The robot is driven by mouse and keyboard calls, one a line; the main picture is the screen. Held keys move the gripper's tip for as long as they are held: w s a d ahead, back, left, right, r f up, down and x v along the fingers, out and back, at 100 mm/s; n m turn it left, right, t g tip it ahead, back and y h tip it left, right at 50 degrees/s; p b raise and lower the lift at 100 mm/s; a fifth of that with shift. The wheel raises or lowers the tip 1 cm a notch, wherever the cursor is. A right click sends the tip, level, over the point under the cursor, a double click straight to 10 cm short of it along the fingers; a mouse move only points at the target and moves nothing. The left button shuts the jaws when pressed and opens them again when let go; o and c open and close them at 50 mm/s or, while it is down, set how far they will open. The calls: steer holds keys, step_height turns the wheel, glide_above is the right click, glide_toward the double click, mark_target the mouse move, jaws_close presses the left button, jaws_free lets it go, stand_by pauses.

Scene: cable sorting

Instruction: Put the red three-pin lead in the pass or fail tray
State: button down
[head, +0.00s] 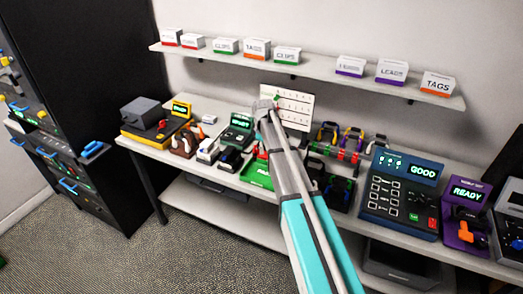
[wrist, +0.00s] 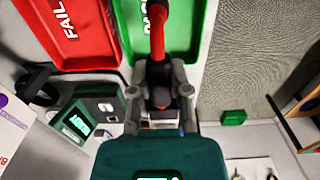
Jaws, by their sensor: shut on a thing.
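My gripper (wrist: 159,97) is shut on the red three-pin lead (wrist: 157,35), around its black plug end, in the wrist view. The red cable runs from the fingers up to the top edge of the picture. It overlaps the green PASS tray (wrist: 197,40), partly covering its label. I cannot tell its height above the tray. The red FAIL tray (wrist: 85,45) is left of the green one. In the head view the green tray (head: 257,178) is partly behind my arm. My fingers and the lead cannot be made out there.
A dark green block (wrist: 160,155) with a lit strip fills the bottom middle of the wrist view. A green-lit device (wrist: 75,122) stands left of the gripper. In the head view a GOOD panel (head: 405,190) stands right of my arm, and a box shelf (head: 310,75) hangs above.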

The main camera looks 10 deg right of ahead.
steer(key=shift+f, duration=0.15)
stand_by(0.3)
steer(key=shift+f+b, duration=2.6)
steer(key=shift+b, duration=0.1)
steer(key=shift+s, duration=0.1)
steer(key=shift+f+b, duration=0.9)
stand_by(1.2)
stand_by(0.4)
steer(key=c, duration=0.5)
jaws_free()
